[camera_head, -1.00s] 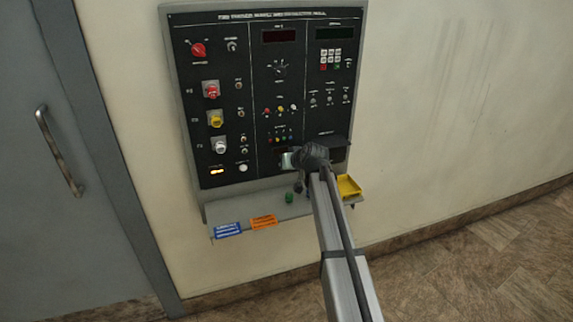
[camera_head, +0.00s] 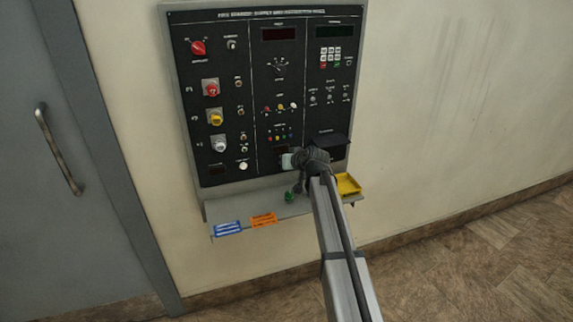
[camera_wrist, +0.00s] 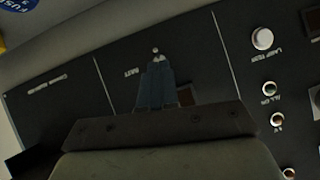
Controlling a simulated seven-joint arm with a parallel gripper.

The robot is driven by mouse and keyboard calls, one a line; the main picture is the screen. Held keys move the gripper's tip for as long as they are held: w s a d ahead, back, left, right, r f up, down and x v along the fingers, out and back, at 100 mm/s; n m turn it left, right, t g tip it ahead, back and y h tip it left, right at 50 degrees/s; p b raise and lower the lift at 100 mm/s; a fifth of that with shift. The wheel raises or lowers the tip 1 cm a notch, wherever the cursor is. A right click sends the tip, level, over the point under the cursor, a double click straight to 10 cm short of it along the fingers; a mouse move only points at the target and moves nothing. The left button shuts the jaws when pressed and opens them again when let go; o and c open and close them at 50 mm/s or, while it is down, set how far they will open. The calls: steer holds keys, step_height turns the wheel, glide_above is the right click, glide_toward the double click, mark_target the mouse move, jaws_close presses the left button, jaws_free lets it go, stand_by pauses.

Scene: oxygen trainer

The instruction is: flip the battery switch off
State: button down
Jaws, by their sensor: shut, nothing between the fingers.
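My gripper (camera_head: 289,161) is at the lower middle of the black control panel (camera_head: 214,128), just above its grey ledge. In the wrist view its blue-grey fingers (camera_wrist: 154,88) are shut and empty. A small metal toggle (camera_wrist: 155,50) shows right at the fingertips, with a small upside-down label beside it that I cannot read for sure. I cannot tell whether the fingers touch it or which way its lever leans. In the head view my gripper hides this spot. I take this toggle to be the battery switch, but cannot confirm it.
A red knob (camera_head: 198,47) and several coloured connectors line the panel's left side. A white button (camera_wrist: 262,39) sits beside the toggle's section. The ledge holds blue (camera_head: 228,229) and orange (camera_head: 264,220) tags, a green piece (camera_head: 291,196) and a yellow tray (camera_head: 348,185).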

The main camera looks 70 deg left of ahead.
steer(key=shift+a+r, duration=0.25)
steer(key=shift+a, duration=0.3)
steer(key=w+d+r, duration=0.1)
steer(key=d+r, duration=0.2)
steer(key=d, duration=0.6)
steer(key=shift+w+d+r, duration=0.15)
steer(key=shift+w+d, duration=0.05)
stand_by(0.6)
